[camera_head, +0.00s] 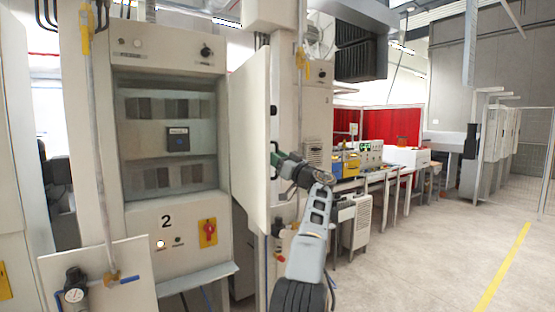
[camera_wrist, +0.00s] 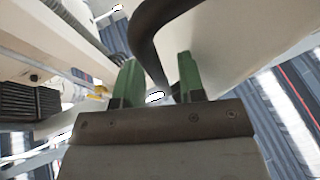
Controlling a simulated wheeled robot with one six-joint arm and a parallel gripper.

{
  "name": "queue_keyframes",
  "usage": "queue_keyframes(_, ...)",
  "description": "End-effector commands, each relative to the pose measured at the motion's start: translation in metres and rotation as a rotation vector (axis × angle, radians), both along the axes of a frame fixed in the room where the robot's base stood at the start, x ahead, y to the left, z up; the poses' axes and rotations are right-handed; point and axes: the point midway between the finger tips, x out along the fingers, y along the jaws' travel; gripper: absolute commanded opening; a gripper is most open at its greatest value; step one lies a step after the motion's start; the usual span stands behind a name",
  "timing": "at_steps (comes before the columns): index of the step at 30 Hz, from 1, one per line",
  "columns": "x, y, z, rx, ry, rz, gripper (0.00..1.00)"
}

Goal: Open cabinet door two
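Cabinet two (camera_head: 145,212), marked with a black "2", stands at left in the head view, its front with dark panels in plain sight. A pale door (camera_head: 250,135) stands swung out at its right side, at a steep angle to the front. My gripper (camera_head: 277,158) is at the door's outer face, by its dark handle. In the wrist view the curved dark handle (camera_wrist: 147,45) runs between the two green fingers of my gripper (camera_wrist: 160,82). The fingers are apart, with gaps beside the handle; contact cannot be told.
A pipe with a yellow valve (camera_head: 86,30) runs down before the cabinet. A low panel with a gauge (camera_head: 75,293) stands at front left. Benches with equipment (camera_head: 375,165) stand behind my arm. The floor (camera_head: 420,255) at right is clear.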

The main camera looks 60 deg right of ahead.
Motion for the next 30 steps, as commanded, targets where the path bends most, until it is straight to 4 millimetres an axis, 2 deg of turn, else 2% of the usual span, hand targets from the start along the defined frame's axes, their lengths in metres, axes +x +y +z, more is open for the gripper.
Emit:
queue_keyframes(7,-0.018,0.002,-0.011,0.000,-0.001,-0.003,0.36)
queue_keyframes(21,-0.100,0.018,-0.045,0.000,0.001,-0.003,0.36)
queue_keyframes(30,-0.124,0.023,-0.053,0.000,0.000,-0.001,0.36)
